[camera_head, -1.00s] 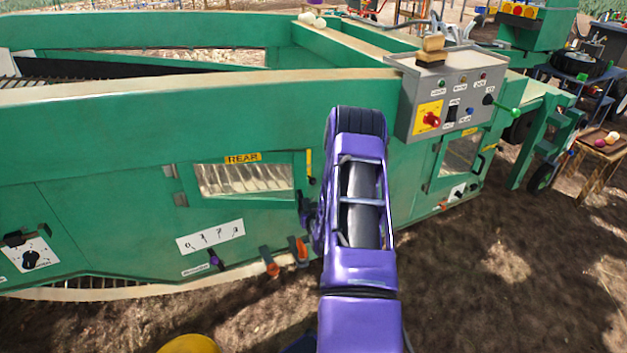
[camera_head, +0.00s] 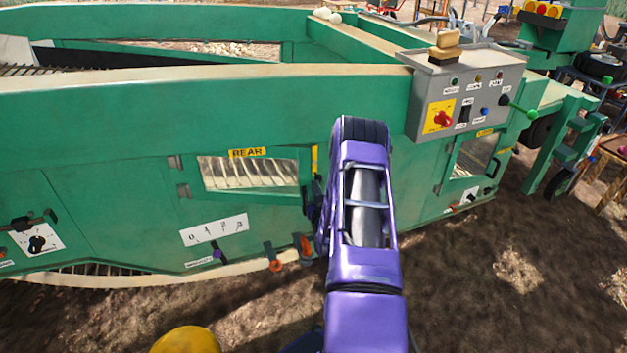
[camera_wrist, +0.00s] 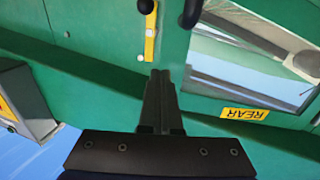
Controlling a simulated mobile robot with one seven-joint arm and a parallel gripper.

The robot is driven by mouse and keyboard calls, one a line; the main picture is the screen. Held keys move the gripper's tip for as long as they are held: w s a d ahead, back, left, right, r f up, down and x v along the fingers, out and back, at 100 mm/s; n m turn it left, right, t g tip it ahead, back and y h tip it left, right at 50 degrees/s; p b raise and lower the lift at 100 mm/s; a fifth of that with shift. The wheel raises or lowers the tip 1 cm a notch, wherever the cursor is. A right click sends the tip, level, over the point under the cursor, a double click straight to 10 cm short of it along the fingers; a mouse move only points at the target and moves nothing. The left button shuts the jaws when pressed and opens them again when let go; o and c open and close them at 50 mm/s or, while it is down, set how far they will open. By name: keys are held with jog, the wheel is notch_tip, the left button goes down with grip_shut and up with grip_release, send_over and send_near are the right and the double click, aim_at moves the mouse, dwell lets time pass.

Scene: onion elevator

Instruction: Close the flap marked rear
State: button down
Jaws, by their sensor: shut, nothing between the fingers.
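The flap marked rear (camera_head: 292,193) is a green panel with a clear window, hinged on its left, in the machine's side. Its yellow REAR label (camera_head: 247,153) sits above the window; the label is upside down in the wrist view (camera_wrist: 245,114). In the wrist view, the flap's black handle (camera_wrist: 191,14) and a yellow strip with a black knob (camera_wrist: 150,35) lie just beyond my fingertips. My gripper (camera_wrist: 160,76) is shut and empty, pointing at the green side by the flap's handle edge. I cannot tell whether the tips touch it or whether the flap sits flush.
A grey control box (camera_head: 468,95) with a red knob juts out at upper right. A second windowed flap (camera_head: 472,155) is below it. Orange-tipped levers (camera_head: 276,264) and a numbered plate (camera_head: 213,229) are low on the side. Bare soil lies in front and to the right.

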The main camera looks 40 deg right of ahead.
jog(key=shift+x, duration=2.3)
